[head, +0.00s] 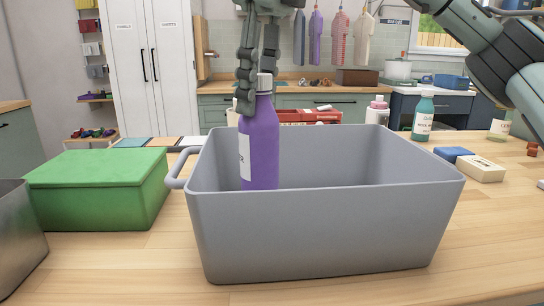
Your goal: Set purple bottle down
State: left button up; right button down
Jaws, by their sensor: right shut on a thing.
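The purple bottle (261,140) has a white cap and a white label, and is upright in the head view. It is within the grey tub (325,235), toward its left side. My right gripper (258,88) comes down from above and is shut on the bottle at its cap and neck. The tub's front wall hides the bottle's bottom, so I cannot tell whether it touches the tub floor. My left gripper is not in view.
A green box (98,185) stands left of the tub, with a metal container (18,235) at the front left. On the right are a teal bottle (423,118), a blue block (453,154) and a cream block (480,168). Wooden counter is clear at the front right.

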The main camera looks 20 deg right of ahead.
aim_at(258, 135)
notch_tip(258, 135, down, 2)
jog(key=shift+f, duration=0.25)
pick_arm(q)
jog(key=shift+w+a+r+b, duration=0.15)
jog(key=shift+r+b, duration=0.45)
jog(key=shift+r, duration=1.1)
pick_arm(e)
jog(key=shift+f, duration=2.15)
jog(key=c, duration=1)
grip_release()
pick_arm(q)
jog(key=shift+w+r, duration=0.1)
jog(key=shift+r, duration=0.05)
pick_arm(e)
jog(key=shift+o, duration=0.2)
jog(key=r, duration=0.2)
jog(key=r+p, duration=0.1)
jog(key=r, duration=0.3)
jog(key=shift+s+d+r+p, duration=0.25)
jog(key=shift+r+p, duration=0.1)
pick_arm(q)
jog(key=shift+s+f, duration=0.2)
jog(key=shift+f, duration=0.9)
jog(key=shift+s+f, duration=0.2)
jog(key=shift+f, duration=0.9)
pick_arm(e)
jog(key=shift+r, duration=0.4)
